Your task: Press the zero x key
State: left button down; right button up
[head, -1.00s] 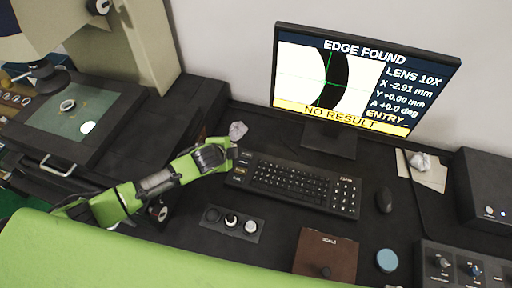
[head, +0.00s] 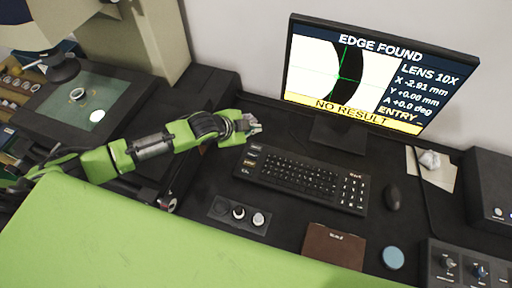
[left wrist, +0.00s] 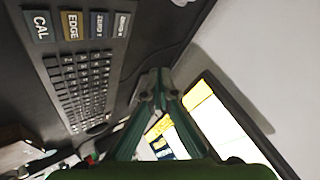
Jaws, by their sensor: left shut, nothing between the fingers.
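The black keyboard (head: 300,180) lies in front of the monitor. In the left wrist view its column of larger keys shows at top left: a CAL key (left wrist: 38,27), a yellowish EDGE key (left wrist: 72,26) and two keys marked ZERO, one (left wrist: 97,26) beside EDGE and one (left wrist: 121,24) at the end. The letter after ZERO is too small to read surely. My left gripper (head: 246,129) is shut and empty, just beyond the keyboard's far left corner; its fingertips (left wrist: 153,82) appear clear of the keys. My right gripper is not in view.
The monitor (head: 375,75) reads EDGE FOUND, X -2.91 mm, NO RESULT. A mouse (head: 393,197) lies right of the keyboard. A knob panel (head: 238,214), brown notebook (head: 333,246) and blue disc (head: 393,258) lie nearer.

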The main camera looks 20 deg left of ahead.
aim_at(255, 149)
pick_arm(q)
notch_tip(255, 149, down, 8)
jog(key=b, duration=0.6)
jog(key=shift+r, duration=0.15)
jog(key=shift+f+b, duration=0.4)
jog(key=shift+b, duration=0.05)
dwell(0.5)
jog(key=shift+f, duration=0.35)
